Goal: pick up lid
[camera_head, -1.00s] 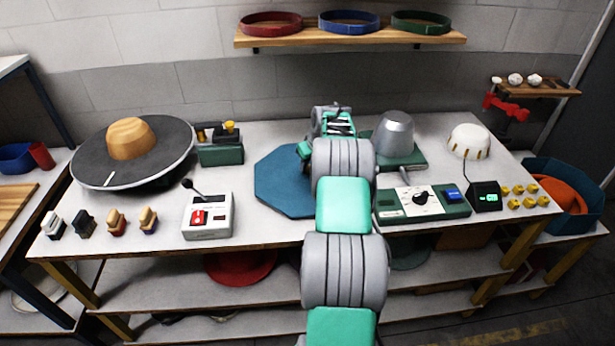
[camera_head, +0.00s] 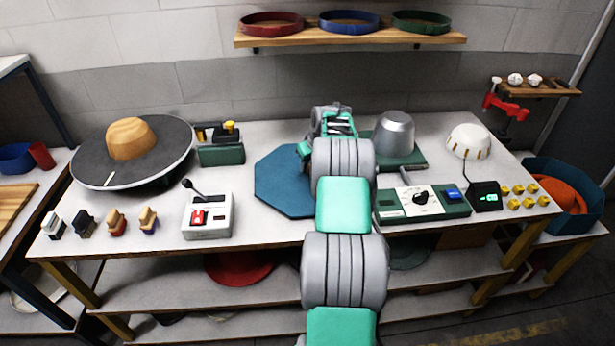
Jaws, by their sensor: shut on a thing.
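My arm reaches from the bottom middle to the back of the workbench. My gripper (camera_head: 335,122) is at its far end, partly hidden behind my own wrist. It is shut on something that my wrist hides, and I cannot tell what. No separate lid is plain to see. A silver dome (camera_head: 394,132) sits on a green base (camera_head: 411,160) just right of my gripper; I cannot tell whether they touch. A blue octagonal mat (camera_head: 281,184) lies under and left of my arm.
A wide grey-brimmed hat form (camera_head: 90,166) and a lever box (camera_head: 208,215) stand on the left. A green dial panel (camera_head: 455,207), a white dome (camera_head: 468,139) and several yellow pieces (camera_head: 528,200) are on the right. A wall shelf (camera_head: 350,40) with hat bands hangs above.

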